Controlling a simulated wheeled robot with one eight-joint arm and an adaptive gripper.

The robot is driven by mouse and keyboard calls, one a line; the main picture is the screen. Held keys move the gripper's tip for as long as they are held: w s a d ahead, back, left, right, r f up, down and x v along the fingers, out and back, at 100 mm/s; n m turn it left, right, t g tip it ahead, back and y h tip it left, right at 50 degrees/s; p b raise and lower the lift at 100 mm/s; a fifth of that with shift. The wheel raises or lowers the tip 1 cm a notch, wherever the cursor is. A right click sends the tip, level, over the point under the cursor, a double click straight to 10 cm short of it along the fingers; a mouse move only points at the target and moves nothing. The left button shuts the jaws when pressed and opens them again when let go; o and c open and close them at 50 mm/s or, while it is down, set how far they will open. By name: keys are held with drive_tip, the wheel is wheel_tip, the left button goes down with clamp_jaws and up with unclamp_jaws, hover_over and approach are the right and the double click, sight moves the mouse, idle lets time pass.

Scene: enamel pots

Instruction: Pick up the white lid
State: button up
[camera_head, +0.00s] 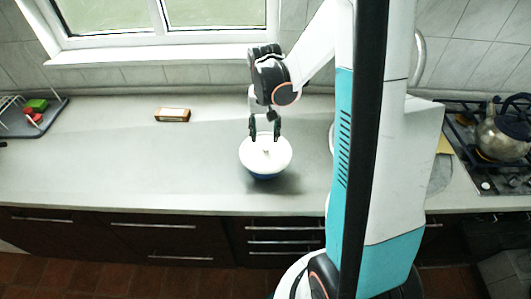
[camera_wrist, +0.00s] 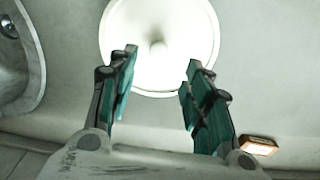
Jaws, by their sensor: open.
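The white lid (camera_head: 277,158) sits on a blue pot (camera_head: 265,176) on the counter in the head view. The lid is round with a small knob in its middle. It fills the top middle of the wrist view (camera_wrist: 180,70), where its knob (camera_wrist: 157,48) shows. My gripper (camera_head: 265,128) is open and empty above the lid, pointing down. In the wrist view its two fingers (camera_wrist: 158,75) are spread, one to each side of the knob's line. The pot is hidden under the lid in the wrist view.
A small brown box (camera_head: 172,115) lies on the counter to the left. A dish rack (camera_head: 18,122) with red and green things stands at the far left. A kettle (camera_head: 505,135) stands on the stove (camera_head: 470,160) at right.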

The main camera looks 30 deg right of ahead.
sight(266, 147)
drive_tip(key=shift+s+a+f+b, duration=0.15)
drive_tip(key=shift+f+b, duration=0.1)
drive_tip(key=shift+f, duration=0.65)
drive_tip(key=shift+s+d+f+b, duration=0.1)
drive_tip(key=shift+f+b, duration=0.1)
drive_tip(key=shift+f, duration=0.7)
drive_tip(key=shift+s+a+f+b, duration=0.15)
drive_tip(key=shift+f+b, duration=0.1)
drive_tip(key=shift+f, duration=0.65)
drive_tip(key=shift+d, duration=0.1)
clamp_jaws()
